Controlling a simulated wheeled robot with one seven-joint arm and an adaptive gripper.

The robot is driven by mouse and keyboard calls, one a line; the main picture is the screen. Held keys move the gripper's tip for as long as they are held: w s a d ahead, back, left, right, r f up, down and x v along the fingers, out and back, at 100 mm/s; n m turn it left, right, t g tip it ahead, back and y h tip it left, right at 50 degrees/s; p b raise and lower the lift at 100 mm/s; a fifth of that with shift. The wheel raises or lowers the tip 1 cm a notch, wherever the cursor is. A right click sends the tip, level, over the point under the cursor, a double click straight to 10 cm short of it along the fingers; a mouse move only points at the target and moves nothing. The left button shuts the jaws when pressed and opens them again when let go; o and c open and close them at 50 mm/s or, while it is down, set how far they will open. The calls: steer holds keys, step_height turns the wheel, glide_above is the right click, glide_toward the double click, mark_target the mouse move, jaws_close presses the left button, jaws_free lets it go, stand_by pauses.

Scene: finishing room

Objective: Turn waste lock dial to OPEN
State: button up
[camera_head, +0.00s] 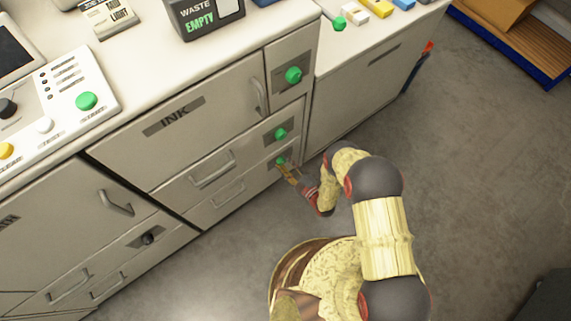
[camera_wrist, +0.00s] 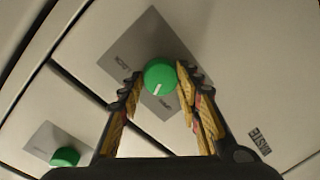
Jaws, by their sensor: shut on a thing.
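The waste lock dial is a round green knob (camera_wrist: 160,72) with a short white mark, on a grey plate (camera_wrist: 125,52) with two small labels too blurred to read. A WASTE label (camera_wrist: 260,140) is on the same drawer front in the wrist view. My gripper (camera_wrist: 158,80) has one finger on each side of the knob and is shut on it. In the head view my gripper (camera_head: 286,168) reaches the lowest green knob (camera_head: 281,160) on the cabinet, partly covering it. Which label the mark points to cannot be told.
Another green knob (camera_wrist: 65,156) sits close by on the neighbouring drawer; it shows above mine in the head view (camera_head: 281,133). A higher green knob (camera_head: 293,75) is near the counter edge. Drawer handles (camera_head: 212,170) stick out to the left. The floor (camera_head: 470,180) at right is clear.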

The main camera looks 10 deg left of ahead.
steer(key=n, duration=0.4)
steer(key=shift+s+n, duration=0.1)
steer(key=shift+n, duration=0.2)
steer(key=shift+t+h, duration=0.3)
steer(key=o, duration=1.2)
steer(key=shift+c, duration=0.2)
steer(key=v, duration=1.2)
steer(key=shift+f, duration=0.1)
